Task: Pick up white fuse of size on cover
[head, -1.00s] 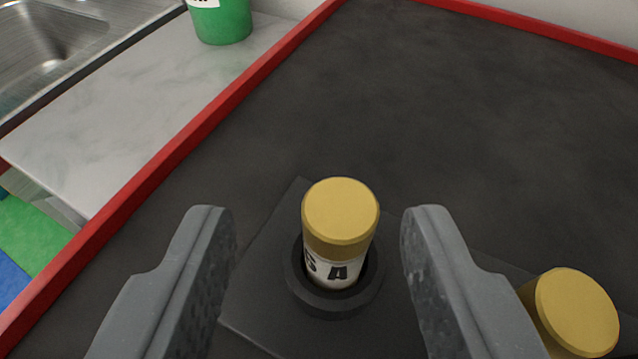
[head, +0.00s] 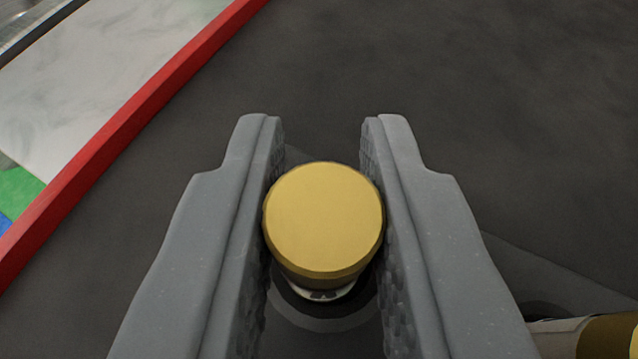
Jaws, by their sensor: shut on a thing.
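A white fuse with a gold cap (head: 324,220) stands between the two fingers of my gripper (head: 322,190). The fingers are shut on the sides of its cap. Only a sliver of its white body with dark lettering shows below the cap. It is upright in, or just above, a round dark socket (head: 318,318); I cannot tell if it is lifted. No cover with a size marking can be made out.
A second fuse with gold ends (head: 580,335) is cut off at the lower right. The dark tabletop (head: 480,90) is clear behind the gripper. A raised red edge (head: 140,110) runs along the left, with a pale marbled counter (head: 80,90) beyond it.

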